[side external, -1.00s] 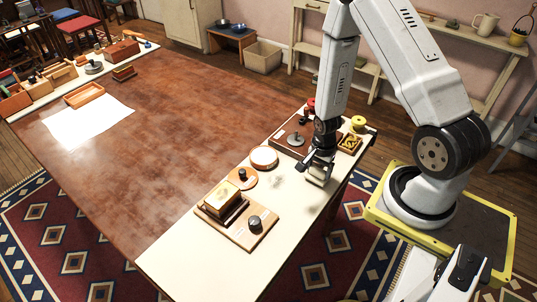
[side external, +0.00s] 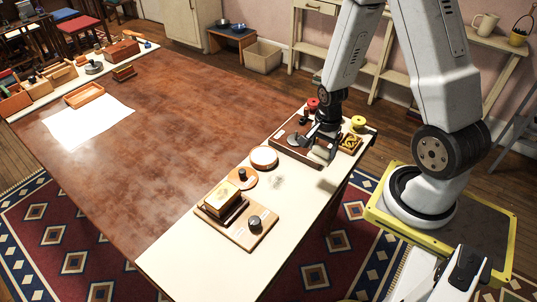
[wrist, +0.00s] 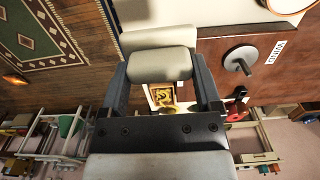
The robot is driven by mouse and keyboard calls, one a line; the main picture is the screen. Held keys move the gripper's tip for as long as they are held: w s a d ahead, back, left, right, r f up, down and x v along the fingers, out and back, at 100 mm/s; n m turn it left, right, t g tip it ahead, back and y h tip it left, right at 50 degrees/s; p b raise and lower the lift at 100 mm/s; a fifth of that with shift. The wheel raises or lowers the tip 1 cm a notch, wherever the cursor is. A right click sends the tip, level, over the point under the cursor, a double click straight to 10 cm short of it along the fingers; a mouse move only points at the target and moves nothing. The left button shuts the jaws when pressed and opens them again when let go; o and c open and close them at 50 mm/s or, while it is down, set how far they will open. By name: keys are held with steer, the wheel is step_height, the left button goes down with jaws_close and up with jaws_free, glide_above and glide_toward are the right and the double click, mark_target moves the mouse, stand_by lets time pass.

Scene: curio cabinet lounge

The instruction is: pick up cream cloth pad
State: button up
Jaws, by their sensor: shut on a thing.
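The cream cloth pad (wrist: 162,65) is a rounded, pale block held between the two dark fingers of my gripper (wrist: 163,80) in the wrist view. My gripper is shut on it, one finger against each end. In the side view my gripper (side external: 322,146) is near the far end of the cream-topped table, beside the brown board. The pad there is small and partly hidden by the gripper. It appears to be held above the tabletop, though the exact gap is hard to tell.
The brown board with a grey knobbed disc (wrist: 240,60) lies close by. A yellow-patterned tile (side external: 350,143), a yellow spool (side external: 358,122) and red knobs (side external: 312,104) stand near it. A round cream-topped disc (side external: 264,157) and a wooden board (side external: 240,236) are nearer the front. The table's right edge is close.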

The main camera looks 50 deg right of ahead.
steer(key=shift+r, duration=0.1)
stand_by(0.5)
steer(key=o, duration=0.7)
jaws_close()
steer(key=shift+w, duration=0.1)
steer(key=w+n, duration=0.1)
steer(key=n, duration=0.1)
steer(key=w+n, duration=0.1)
steer(key=shift+a+f+n, duration=0.2)
steer(key=shift+n, duration=0.2)
steer(key=w+a+f+n, duration=0.1)
steer(key=w+n, duration=0.6)
steer(key=n, duration=0.7)
steer(key=shift+w+a+f, duration=0.3)
steer(key=shift+w+a, duration=0.05)
steer(key=shift+a, duration=0.5)
